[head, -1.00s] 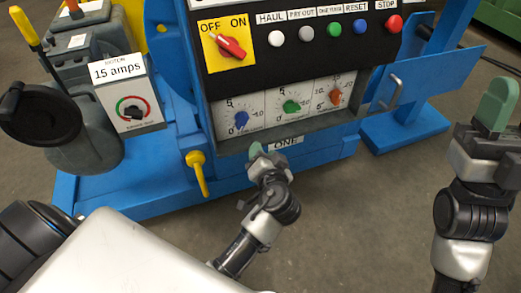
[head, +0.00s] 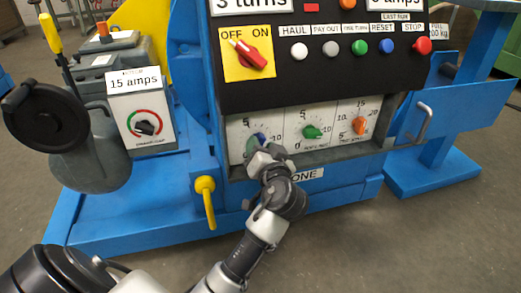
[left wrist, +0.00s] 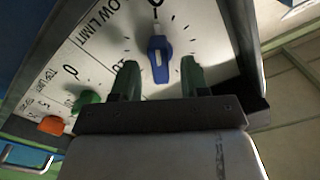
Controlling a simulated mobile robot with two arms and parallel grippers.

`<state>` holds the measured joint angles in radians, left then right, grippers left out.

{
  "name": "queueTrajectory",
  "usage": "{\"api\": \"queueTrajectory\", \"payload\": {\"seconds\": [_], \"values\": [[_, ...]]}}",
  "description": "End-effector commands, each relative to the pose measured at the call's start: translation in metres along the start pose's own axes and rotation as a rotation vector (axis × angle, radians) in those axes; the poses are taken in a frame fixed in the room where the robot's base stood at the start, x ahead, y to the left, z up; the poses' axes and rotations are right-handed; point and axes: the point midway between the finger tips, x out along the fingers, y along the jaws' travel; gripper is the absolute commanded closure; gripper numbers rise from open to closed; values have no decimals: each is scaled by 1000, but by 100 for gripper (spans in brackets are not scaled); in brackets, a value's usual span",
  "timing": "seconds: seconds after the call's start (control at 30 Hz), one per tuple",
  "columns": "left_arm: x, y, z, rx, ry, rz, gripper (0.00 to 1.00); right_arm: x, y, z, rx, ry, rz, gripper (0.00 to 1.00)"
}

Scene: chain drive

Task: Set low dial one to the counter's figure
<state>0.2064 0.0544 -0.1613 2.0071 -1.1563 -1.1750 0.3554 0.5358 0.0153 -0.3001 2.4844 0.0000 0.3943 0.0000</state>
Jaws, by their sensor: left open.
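The blue dial (head: 261,138) is the left one of three on a white panel, above a label ONE (head: 304,174). In the left wrist view the blue dial (left wrist: 160,52) sits beside the words LOW LIMIT, with a pale line on its knob. My left gripper (head: 258,146) is at this dial and partly hides it in the head view. In the left wrist view its two green fingers (left wrist: 159,78) are apart, one toward each side of the knob; I cannot tell whether they touch it. A sign reading 3 turns (head: 252,5) is cut by the top edge. My right gripper is out of view.
A green dial (head: 312,132) and an orange dial (head: 360,125) are to the right on the same panel. Above are a red switch (head: 252,55) and several push buttons. A yellow lever (head: 207,200) stands left of my arm; a grey handle (head: 425,122) sticks out at right.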

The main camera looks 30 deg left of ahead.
Motion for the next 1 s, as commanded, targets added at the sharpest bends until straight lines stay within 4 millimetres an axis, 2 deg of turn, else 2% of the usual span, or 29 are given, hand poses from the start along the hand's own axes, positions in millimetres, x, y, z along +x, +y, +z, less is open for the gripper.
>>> {"api": "queueTrajectory", "payload": {"seconds": [0.13,0.43,0.73,1.0], "values": [[12,0,0,1,1,-1,55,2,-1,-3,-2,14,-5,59],[14,0,0,1,-1,1,55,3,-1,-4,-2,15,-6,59],[13,0,0,1,-1,1,100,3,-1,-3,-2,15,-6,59],[13,-1,-1,21,-1,1,100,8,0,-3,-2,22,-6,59]]}}
